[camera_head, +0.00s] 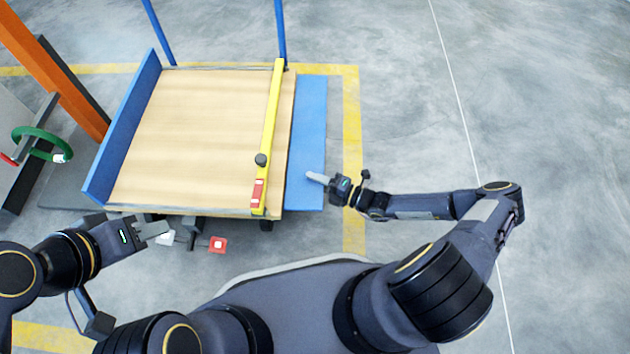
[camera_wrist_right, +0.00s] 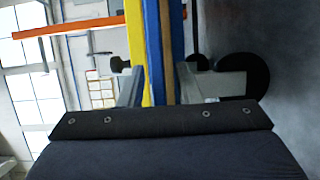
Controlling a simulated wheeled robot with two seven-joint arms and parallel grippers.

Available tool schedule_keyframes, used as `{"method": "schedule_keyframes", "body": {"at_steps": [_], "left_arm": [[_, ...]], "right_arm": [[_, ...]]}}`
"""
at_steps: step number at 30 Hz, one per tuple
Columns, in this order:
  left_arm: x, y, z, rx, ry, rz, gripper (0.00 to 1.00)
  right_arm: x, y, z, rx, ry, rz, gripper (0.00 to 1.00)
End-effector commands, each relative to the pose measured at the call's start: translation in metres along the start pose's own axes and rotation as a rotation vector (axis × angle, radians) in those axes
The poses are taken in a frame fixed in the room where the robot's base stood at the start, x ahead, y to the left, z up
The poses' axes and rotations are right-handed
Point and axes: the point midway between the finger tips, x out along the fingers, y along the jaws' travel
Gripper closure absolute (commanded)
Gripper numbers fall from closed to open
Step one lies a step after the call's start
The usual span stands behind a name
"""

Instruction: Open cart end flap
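The cart has a light wooden deck (camera_head: 190,135). Its right end flap (camera_head: 308,140) is a blue panel extending outward beside the deck; its exact tilt is unclear. The left end flap (camera_head: 122,130) is blue and stands up along the left edge. My right gripper (camera_head: 314,177) is over the front part of the right flap. In the right wrist view its fingers (camera_wrist_right: 158,88) are apart, with blue and brown strips seen between them; contact is unclear. My left gripper (camera_head: 158,229) is by the cart's front left corner, touching nothing I can make out.
A yellow bar (camera_head: 268,130) with a dark knob (camera_head: 261,160) crosses the deck near its right end. A red box (camera_head: 218,244) is below the front edge. Orange post (camera_head: 55,65) and green wheel (camera_head: 40,140) stand at left. The floor at right is clear.

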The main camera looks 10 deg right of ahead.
Motion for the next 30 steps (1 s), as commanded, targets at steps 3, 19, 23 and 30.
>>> {"method": "schedule_keyframes", "body": {"at_steps": [3,19,23,30], "left_arm": [[0.001,0.000,0.001,0.000,0.000,0.000,0.64],[0.001,0.000,0.000,0.000,0.000,0.000,0.64],[0.001,0.000,0.000,0.000,0.000,0.000,0.64],[-0.013,0.006,-0.007,0.000,0.000,0.000,0.64]], "right_arm": [[0.004,0.000,0.000,0.000,0.000,0.000,0.69],[0.003,0.000,0.000,-0.001,0.000,0.000,1.00],[0.003,0.000,0.000,-0.001,0.000,-0.001,1.00],[0.003,0.009,0.000,-0.014,0.001,-0.032,1.00]]}}
